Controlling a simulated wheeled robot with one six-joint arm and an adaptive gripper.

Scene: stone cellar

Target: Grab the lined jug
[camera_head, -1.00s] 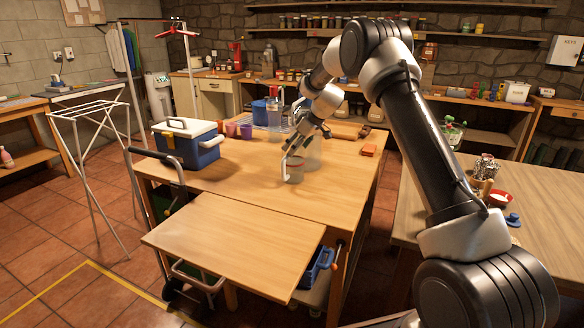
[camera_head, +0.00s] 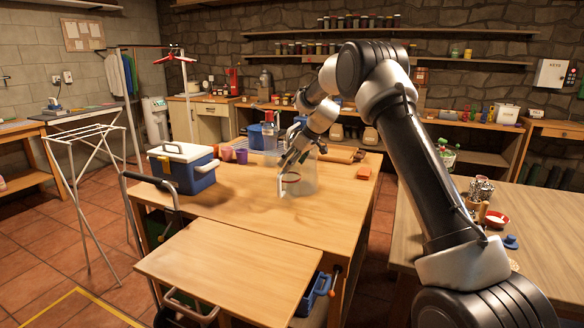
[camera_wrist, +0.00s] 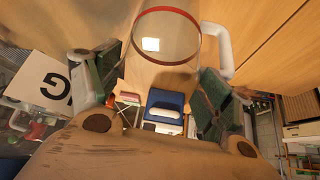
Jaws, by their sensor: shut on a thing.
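The lined jug (camera_head: 291,179) is clear, with a red line around it and a pale handle. It is at my gripper's fingertips over the middle of the wooden table. In the wrist view the jug (camera_wrist: 165,45) is at the top centre, with its red ring and white handle to the right. My gripper (camera_head: 287,164) is shut on the jug; its green-padded fingers (camera_wrist: 158,88) show on either side of it. The jug seems a little above the tabletop, though its clear base is hard to make out.
A blue-and-white cooler (camera_head: 183,168), purple cups (camera_head: 241,156) and an orange block (camera_head: 364,173) stand on the table (camera_head: 240,212). The table's front is bare. Another table (camera_head: 450,225) stands right.

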